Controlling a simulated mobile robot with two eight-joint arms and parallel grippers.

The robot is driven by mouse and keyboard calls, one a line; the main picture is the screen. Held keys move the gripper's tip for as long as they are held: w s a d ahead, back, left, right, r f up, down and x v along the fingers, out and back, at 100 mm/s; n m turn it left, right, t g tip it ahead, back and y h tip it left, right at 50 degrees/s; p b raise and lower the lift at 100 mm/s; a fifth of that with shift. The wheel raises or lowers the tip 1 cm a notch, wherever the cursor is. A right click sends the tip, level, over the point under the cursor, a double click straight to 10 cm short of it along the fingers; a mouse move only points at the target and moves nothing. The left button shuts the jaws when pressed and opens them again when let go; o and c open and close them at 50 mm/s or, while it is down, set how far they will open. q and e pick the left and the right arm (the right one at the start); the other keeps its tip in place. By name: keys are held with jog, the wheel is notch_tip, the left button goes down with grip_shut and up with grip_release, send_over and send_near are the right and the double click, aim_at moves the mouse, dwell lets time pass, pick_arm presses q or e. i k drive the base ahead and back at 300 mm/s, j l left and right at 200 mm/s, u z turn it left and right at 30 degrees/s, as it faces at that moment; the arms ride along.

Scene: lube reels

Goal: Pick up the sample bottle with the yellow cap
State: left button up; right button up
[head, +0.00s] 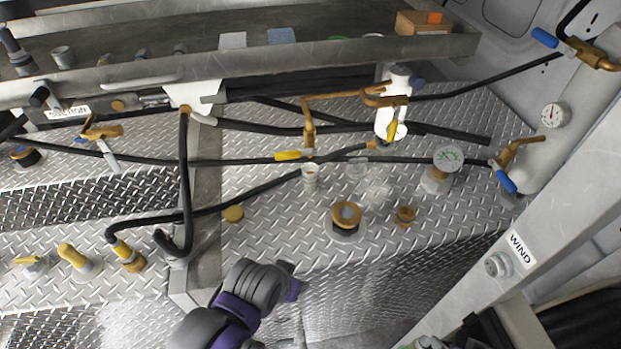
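I cannot make out for certain a sample bottle with a yellow cap. A yellow-topped fitting (75,256) is at the lower left. My grey and purple arm comes in at the bottom, left of centre, below the deck items. Neither gripper's fingers can be seen.
Black hoses (250,161) with brass nozzles cross over the deck. A metal shelf (270,57) at the back holds small containers and an orange-brown box (423,22). A grey beam marked WIND (480,262) slants across the lower right.

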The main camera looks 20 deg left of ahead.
aim_at(309, 171)
jog(key=k+j+u, duration=0.2)
jog(key=j, duration=0.15)
jog(key=j+u, duration=0.2)
jog(key=j, duration=0.15)
jog(key=u, duration=1.4)
jog(key=k+j, duration=0.05)
